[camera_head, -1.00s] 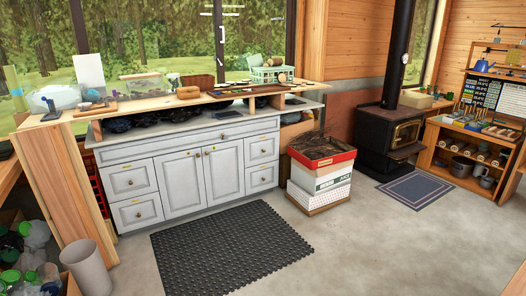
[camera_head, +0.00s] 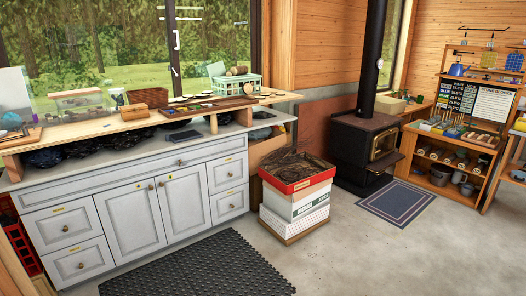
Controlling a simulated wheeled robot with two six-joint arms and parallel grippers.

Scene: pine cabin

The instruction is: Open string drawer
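A white cabinet (camera_head: 143,209) stands on the left under a wooden counter. It has a wide top drawer (camera_head: 125,171), two doors in the middle, and smaller drawers at each side. The left side has an upper drawer (camera_head: 63,225) and a lower drawer (camera_head: 80,264). The right side has an upper drawer (camera_head: 227,173) and a lower drawer (camera_head: 230,203). Several fronts carry small yellow labels, too small to read. All drawers and doors look shut. I cannot tell which one is the string drawer. Neither of my grippers shows.
A black mat (camera_head: 200,268) lies on the floor before the cabinet. A red and white box (camera_head: 296,200) stands right of the cabinet. A black stove (camera_head: 366,150) and a shelf unit (camera_head: 455,160) stand farther right. The floor at the lower right is clear.

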